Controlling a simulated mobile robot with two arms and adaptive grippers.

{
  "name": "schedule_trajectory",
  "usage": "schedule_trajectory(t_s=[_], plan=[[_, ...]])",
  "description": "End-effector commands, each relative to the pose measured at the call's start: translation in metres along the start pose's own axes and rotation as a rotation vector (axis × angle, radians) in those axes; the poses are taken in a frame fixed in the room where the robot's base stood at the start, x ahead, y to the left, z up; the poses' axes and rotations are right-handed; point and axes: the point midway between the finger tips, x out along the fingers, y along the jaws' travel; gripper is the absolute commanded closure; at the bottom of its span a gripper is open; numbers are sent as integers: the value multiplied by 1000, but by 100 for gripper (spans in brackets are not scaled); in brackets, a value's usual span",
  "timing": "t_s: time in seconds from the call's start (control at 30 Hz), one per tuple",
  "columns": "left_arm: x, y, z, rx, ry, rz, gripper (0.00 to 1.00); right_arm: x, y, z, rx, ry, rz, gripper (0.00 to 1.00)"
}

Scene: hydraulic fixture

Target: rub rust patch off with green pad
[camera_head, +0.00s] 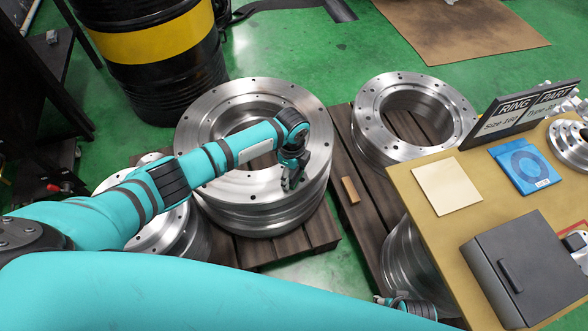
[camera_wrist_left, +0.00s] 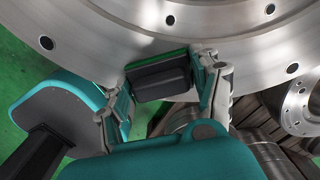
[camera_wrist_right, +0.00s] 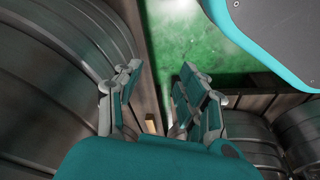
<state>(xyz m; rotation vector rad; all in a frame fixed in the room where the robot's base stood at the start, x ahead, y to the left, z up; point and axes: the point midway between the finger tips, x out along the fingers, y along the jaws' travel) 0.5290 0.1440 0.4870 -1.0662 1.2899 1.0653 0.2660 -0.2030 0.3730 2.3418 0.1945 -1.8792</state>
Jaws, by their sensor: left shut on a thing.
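My left gripper (camera_head: 291,178) is over the near right part of the top flange of a large steel ring (camera_head: 215,108). In the left wrist view it is shut on a dark block with a green pad face (camera_wrist_left: 160,61). The green edge lies at or very near the flange surface; I cannot tell if it presses. A faint brownish patch (camera_wrist_left: 150,47) shows on the flange just beyond the pad, partly hidden by it. My right gripper (camera_wrist_right: 160,72) is open and empty, low beside the table; its arm shows at the bottom of the head view.
A second steel ring (camera_head: 368,125) stands to the right on a wooden pallet. A small wooden block (camera_head: 351,190) lies between the rings. The tan table (camera_head: 440,232) at right holds a grey box (camera_head: 530,262) and a sign. A black and yellow drum (camera_head: 150,50) stands behind.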

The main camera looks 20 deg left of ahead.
Motion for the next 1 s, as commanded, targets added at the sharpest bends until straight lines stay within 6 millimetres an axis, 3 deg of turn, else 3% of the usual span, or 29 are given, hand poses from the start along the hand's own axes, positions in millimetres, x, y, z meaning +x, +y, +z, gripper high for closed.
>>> schedule_trajectory(t_s=[0.5,1.0], plan=[[1,13,5,0,-2,7,72,32,-2,29,-5,-25,-3,60],[-3,12,6,0,-1,3,72,39,-3,38,-6,-32,-4,60]])
